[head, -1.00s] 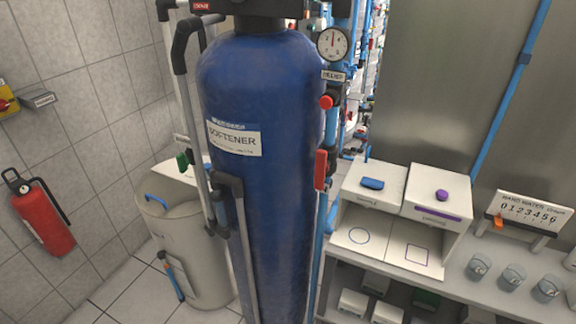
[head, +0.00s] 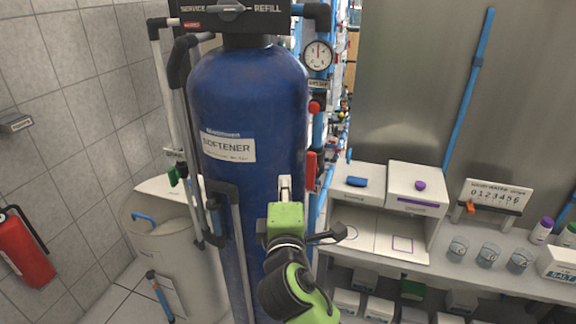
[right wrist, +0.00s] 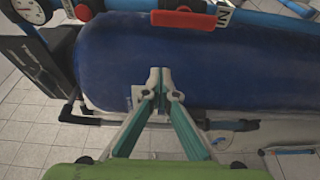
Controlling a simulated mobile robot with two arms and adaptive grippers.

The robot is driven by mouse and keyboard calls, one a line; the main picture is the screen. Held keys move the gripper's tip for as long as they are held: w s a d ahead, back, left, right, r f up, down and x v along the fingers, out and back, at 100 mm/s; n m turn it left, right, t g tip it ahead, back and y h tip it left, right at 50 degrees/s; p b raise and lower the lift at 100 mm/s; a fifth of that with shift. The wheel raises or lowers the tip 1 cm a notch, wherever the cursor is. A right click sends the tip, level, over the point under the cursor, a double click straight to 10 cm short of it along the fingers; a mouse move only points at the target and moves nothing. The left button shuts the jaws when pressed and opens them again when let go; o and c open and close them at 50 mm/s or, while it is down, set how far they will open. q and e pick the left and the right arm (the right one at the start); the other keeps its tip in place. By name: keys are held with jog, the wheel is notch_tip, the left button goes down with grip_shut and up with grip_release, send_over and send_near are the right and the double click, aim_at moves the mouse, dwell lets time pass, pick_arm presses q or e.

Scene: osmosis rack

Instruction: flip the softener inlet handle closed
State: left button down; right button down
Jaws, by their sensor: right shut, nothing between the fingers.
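The red lever handle (head: 310,164) stands upright at the right side of the blue softener tank (head: 240,100). In the right wrist view the red handle (right wrist: 185,18) lies along the tank's length, beside a white label (right wrist: 224,15) reading "IN". My right gripper (head: 285,184) is in front of the tank, left of and a little below the handle in the picture. Its fingertips (right wrist: 160,76) are together, empty, and apart from the handle. My left gripper is in neither current view.
A gauge (head: 318,55) and a red knob (head: 314,108) sit above the handle. A green handle (head: 176,174) is at the tank's left. A shelf unit (head: 388,205) with boxes stands close on the right. A beige bin (head: 175,250) stands lower left.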

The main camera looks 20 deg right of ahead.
aim_at(285, 151)
jog(key=shift+d+r, duration=0.1)
jog(key=shift+r, duration=0.1)
jog(key=shift+w, duration=0.1)
jog(key=p+x, duration=0.3)
jog(key=x, duration=0.7)
jog(key=shift+w+r, duration=0.1)
jog(key=s+d+p, duration=0.2)
jog(key=d, duration=0.1)
jog(key=shift+s+d, duration=0.15)
jog(key=shift+s, duration=0.2)
